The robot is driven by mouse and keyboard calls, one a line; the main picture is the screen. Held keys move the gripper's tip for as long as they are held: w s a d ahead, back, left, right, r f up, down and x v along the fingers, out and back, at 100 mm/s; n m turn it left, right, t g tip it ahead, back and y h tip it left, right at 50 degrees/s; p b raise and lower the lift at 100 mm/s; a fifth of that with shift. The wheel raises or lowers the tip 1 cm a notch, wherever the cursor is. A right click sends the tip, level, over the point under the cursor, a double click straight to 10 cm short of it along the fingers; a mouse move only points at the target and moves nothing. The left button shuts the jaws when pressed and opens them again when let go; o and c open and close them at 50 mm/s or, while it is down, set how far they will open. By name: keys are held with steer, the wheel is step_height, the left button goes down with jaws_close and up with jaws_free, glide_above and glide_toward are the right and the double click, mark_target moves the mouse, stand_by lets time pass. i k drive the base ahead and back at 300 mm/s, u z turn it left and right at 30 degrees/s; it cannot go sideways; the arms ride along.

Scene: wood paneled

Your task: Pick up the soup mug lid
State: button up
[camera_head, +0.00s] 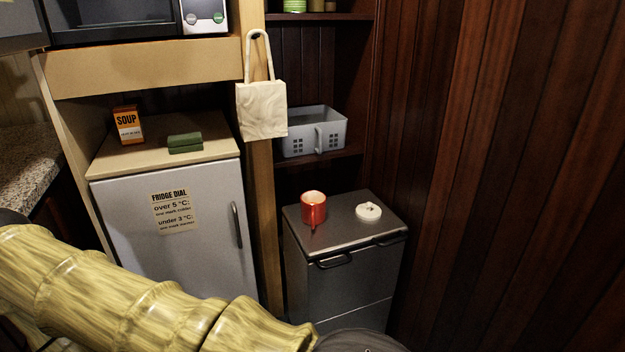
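A round white lid (368,211) with a small raised part in its middle lies flat on top of the dark metal cabinet (345,230), near its right side. A red mug (313,208) stands upright on the same top, to the left of the lid and apart from it. The lid lies in the open, with nothing on it. My arm, with a bamboo-like surface, crosses the lower left of the view. My gripper's fingers cannot be made out; only a dark rounded part of my arm shows at the bottom edge.
A small fridge (180,222) stands left of the cabinet, with a soup box (128,125) and a green block (185,143) on top. A cloth bag (262,108) hangs from a post. A grey basket (312,131) sits on a shelf behind. A wood-paneled wall (500,180) closes off the right.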

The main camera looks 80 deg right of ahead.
mark_target(369, 211)
steer(key=u, duration=0.05)
steer(key=k, duration=1.25)
steer(key=z, duration=1.45)
steer(key=i, duration=0.45)
steer(key=u, duration=0.05)
